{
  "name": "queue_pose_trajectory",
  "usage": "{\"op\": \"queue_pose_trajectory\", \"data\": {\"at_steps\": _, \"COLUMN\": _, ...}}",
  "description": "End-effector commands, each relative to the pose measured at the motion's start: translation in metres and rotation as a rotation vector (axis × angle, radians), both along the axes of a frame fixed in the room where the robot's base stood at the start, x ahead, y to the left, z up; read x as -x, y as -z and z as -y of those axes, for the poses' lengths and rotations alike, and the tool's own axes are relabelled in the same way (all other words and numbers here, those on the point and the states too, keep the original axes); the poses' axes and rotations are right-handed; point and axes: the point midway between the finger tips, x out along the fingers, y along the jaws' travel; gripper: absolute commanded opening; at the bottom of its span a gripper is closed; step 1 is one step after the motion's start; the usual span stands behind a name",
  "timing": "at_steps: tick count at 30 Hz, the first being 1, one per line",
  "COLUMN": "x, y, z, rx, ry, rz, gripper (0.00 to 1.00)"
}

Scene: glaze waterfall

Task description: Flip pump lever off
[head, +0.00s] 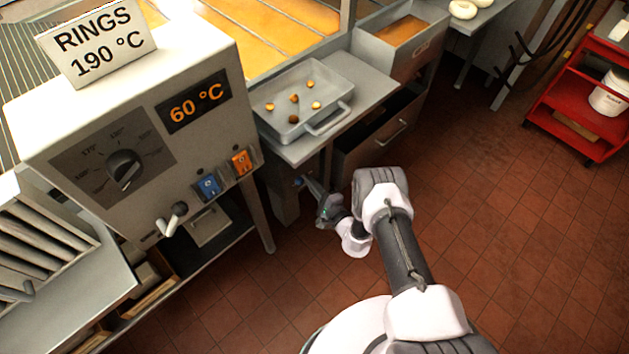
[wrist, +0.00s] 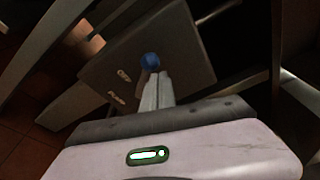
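The pump lever shows as a round blue knob (wrist: 150,60) in front of a dark plate (wrist: 190,50) in the wrist view. The plate is lettered OFF, with PUMP below it. In the head view the blue knob (head: 298,181) is small, low beside a grey post under the tray shelf. My gripper (wrist: 152,76) has its two pale fingers side by side, with no clear gap between them. The tips are right at the knob, which shows just past them. I cannot tell whether they touch it. In the head view my gripper (head: 308,184) reaches left toward the post.
A grey tray (head: 340,92) with several small pieces sits on the shelf above my gripper. A drawer cabinet (head: 375,150) stands just right. The control box (head: 80,190) has a dial, a 60 °C display and blue and orange switches. Tiled floor (head: 520,230) is clear at right.

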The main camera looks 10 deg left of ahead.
Motion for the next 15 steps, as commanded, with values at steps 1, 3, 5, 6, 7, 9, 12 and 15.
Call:
{"op": "queue_pose_trajectory", "data": {"at_steps": 1, "x": 0.0013, "y": 0.0006, "z": -0.002, "rx": -0.001, "ry": -0.003, "rz": 0.001, "gripper": 0.0}}
{"op": "queue_pose_trajectory", "data": {"at_steps": 3, "x": 0.0025, "y": 0.0013, "z": -0.0031, "rx": -0.001, "ry": -0.003, "rz": 0.001, "gripper": 0.0}}
{"op": "queue_pose_trajectory", "data": {"at_steps": 5, "x": 0.0034, "y": 0.0018, "z": -0.0039, "rx": -0.001, "ry": -0.002, "rz": 0.0, "gripper": 0.0}}
{"op": "queue_pose_trajectory", "data": {"at_steps": 6, "x": 0.0039, "y": 0.0021, "z": -0.0043, "rx": -0.002, "ry": -0.002, "rz": 0.001, "gripper": 0.0}}
{"op": "queue_pose_trajectory", "data": {"at_steps": 7, "x": 0.0043, "y": 0.0024, "z": -0.0045, "rx": -0.002, "ry": -0.002, "rz": 0.001, "gripper": 0.0}}
{"op": "queue_pose_trajectory", "data": {"at_steps": 9, "x": 0.005, "y": 0.0029, "z": -0.005, "rx": -0.001, "ry": -0.002, "rz": 0.0, "gripper": 0.0}}
{"op": "queue_pose_trajectory", "data": {"at_steps": 12, "x": 0.0057, "y": 0.0035, "z": -0.0056, "rx": -0.001, "ry": -0.002, "rz": 0.0, "gripper": 0.0}}
{"op": "queue_pose_trajectory", "data": {"at_steps": 15, "x": 0.0063, "y": 0.0039, "z": -0.006, "rx": -0.001, "ry": -0.003, "rz": -0.001, "gripper": 0.0}}
